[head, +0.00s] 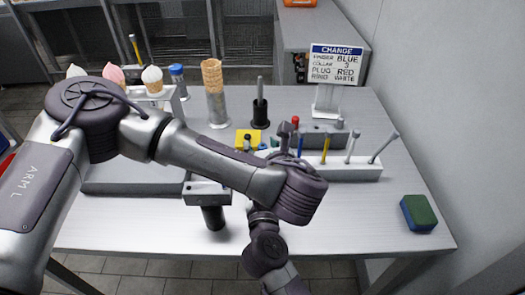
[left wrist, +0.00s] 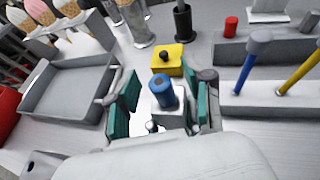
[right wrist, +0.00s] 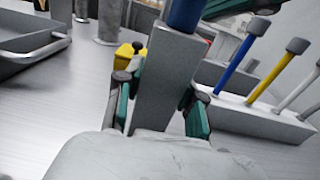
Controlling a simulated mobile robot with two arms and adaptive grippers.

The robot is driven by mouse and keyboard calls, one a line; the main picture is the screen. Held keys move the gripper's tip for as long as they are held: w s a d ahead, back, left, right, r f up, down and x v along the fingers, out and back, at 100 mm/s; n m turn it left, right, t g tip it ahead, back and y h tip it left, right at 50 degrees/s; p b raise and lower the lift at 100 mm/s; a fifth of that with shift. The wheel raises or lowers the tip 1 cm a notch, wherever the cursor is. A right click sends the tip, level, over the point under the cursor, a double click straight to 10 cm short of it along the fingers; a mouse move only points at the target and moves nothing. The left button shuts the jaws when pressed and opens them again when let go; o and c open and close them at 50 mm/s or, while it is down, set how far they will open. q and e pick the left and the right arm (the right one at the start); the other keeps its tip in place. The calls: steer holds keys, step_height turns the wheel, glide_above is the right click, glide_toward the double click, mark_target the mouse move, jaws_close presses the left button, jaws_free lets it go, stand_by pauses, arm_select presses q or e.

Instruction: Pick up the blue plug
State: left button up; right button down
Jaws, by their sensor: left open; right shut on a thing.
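The blue plug (left wrist: 162,90) stands in the top of a grey block (left wrist: 170,119) in the left wrist view. My left gripper (left wrist: 165,100) is open, with its teal pads either side of the plug and visible gaps. In the right wrist view my right gripper (right wrist: 160,95) is shut on the grey block (right wrist: 165,85), whose top carries the plug (right wrist: 185,14), cut off by the frame edge. In the head view my left wrist (head: 300,195) hides most of both grippers and the block.
A yellow block (left wrist: 167,58) with a black knob stands just beyond the plug. A grey rack (head: 345,168) holds blue, yellow and white-grey sticks at right. A red plug (head: 295,120), a grey tray (left wrist: 65,95), a sign (head: 336,65) and a green-blue sponge (head: 418,212) also stand around.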

mark_target(263, 145)
arm_select(q)
steer(key=c, duration=0.9)
steer(key=shift+r, duration=0.1)
step_height(263, 145, up, 10)
steer(key=shift+f, duration=0.1)
arm_select(e)
steer(key=c, duration=0.6)
jaws_free()
